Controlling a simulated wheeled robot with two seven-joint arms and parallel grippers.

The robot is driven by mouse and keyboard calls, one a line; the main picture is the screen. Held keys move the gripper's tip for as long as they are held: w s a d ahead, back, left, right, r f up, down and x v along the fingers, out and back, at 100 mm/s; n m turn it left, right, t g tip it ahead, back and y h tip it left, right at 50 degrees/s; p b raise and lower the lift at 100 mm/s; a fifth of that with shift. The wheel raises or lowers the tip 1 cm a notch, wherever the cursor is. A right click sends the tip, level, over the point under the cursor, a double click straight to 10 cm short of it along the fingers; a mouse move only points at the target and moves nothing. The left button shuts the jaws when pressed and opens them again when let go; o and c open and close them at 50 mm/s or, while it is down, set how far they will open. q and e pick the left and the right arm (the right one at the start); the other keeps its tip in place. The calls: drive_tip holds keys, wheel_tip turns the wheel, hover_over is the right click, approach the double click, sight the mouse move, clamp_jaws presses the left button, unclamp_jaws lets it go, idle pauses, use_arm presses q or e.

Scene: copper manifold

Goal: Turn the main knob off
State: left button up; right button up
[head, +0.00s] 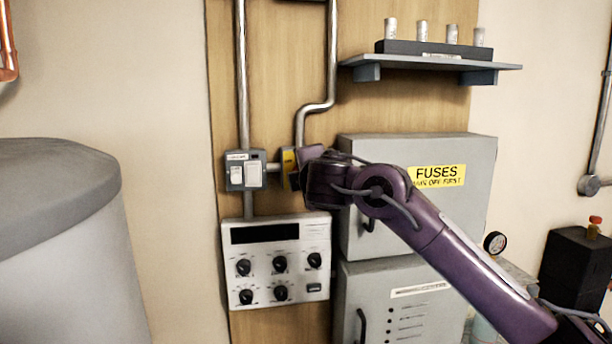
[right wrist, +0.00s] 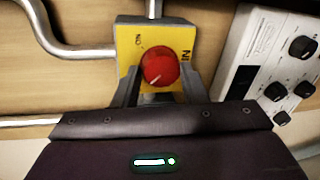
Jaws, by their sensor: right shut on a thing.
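The red main knob (right wrist: 160,68) sits on a yellow plate (right wrist: 184,38) in the right wrist view. A white line on the knob runs toward the lower left of that view. An "ON" label reads upside down at the plate's left. My right gripper (right wrist: 161,74) has one finger on each side of the knob and is shut on it. In the head view the yellow plate (head: 289,163) shows only as a strip beside my right gripper (head: 298,166), which hides the knob. My left gripper is in no view.
A grey switch box (head: 245,171) is just left of the yellow plate. A panel with several black knobs (head: 277,260) hangs below. A grey fuse cabinet (head: 400,150) stands to the right, under a shelf (head: 430,62). Metal pipes (head: 243,75) run up the wooden board.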

drive_tip(key=shift+f, duration=0.25)
drive_tip(key=o, duration=1)
drive_tip(key=shift+r, duration=0.15)
drive_tip(key=shift+c, duration=0.2)
drive_tip(key=b+v, duration=0.3)
drive_tip(key=v, duration=0.4)
drive_tip(key=shift+s, duration=0.4)
